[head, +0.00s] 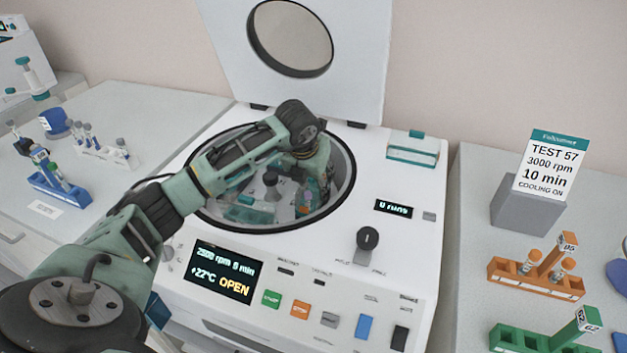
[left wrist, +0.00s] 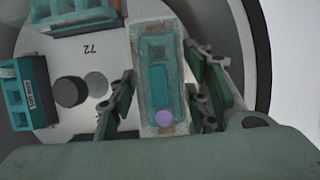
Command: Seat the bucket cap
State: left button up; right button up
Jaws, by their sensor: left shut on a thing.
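The centrifuge (head: 405,240) stands with its lid (head: 345,75) up and its bowl open. My left arm reaches into the bowl, and the left gripper (head: 308,190) is partly hidden by the arm and rim. In the left wrist view the left gripper (left wrist: 160,85) is shut on a clear rectangular cap (left wrist: 141,75), one finger on each long side. A teal bucket (left wrist: 158,62) with a purple-topped tube (left wrist: 164,118) shows through the cap. I cannot tell whether the cap touches the bucket rim. My right gripper is not in view.
In the wrist view, other teal buckets (left wrist: 36,95) sit around the dark rotor knob (left wrist: 70,92). A clear-and-teal box (head: 413,150) lies on the centrifuge top. Tube racks stand on both side benches, orange (head: 535,285) and green at right. The display (head: 225,272) reads OPEN.

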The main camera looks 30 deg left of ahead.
pick_arm(q)
jog(key=shift+f+b, duration=0.3)
jog(key=shift+f, duration=0.1)
jog(key=o, duration=1.2)
jog(key=shift+c, duration=0.2)
jog(key=shift+o, duration=0.2)
jog(key=shift+r, duration=0.1)
jog(key=v, duration=1.2)
jog(key=shift+s, duration=0.1)
